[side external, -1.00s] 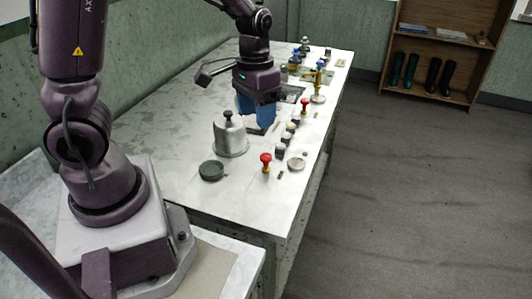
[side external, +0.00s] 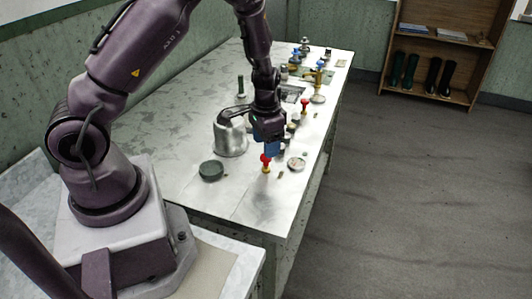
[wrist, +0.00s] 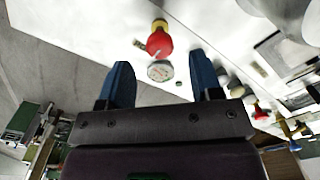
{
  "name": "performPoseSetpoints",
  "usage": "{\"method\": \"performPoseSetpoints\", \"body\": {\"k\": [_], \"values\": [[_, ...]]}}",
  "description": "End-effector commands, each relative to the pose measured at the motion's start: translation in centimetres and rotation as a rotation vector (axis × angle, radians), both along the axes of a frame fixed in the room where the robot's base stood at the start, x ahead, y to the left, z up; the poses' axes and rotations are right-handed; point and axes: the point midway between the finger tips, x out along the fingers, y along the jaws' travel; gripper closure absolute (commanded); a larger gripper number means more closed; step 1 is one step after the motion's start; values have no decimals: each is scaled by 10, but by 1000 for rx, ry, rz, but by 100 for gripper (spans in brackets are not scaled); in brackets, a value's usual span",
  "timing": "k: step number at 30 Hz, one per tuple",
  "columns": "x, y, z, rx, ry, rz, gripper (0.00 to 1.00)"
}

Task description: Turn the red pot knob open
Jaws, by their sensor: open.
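A red knob on a yellow stem (side external: 265,159) stands near the front of the bench, close to the steel pot (side external: 229,140). It also shows in the wrist view (wrist: 159,42), ahead of the gap between the fingers. A second red knob (side external: 304,103) stands farther back; I cannot tell from labels which one is the pot's. My gripper (side external: 271,148) is above and just behind the nearer red knob, partly overlapping it in the side view.
A round pale gauge (side external: 296,164) lies right of the nearer knob. A dark round lid (side external: 211,170) lies left. Several small fittings line the bench's right side toward the back. The bench's front corner is clear.

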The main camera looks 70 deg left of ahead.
Motion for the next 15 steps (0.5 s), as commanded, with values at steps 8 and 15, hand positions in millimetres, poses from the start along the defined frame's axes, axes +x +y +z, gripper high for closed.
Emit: {"method": "performPoseSetpoints", "body": {"k": [8, 15], "values": [[0, 0, -34, 0, 1, 1, 41], [0, 0, -38, 0, -2, 1, 41]]}}
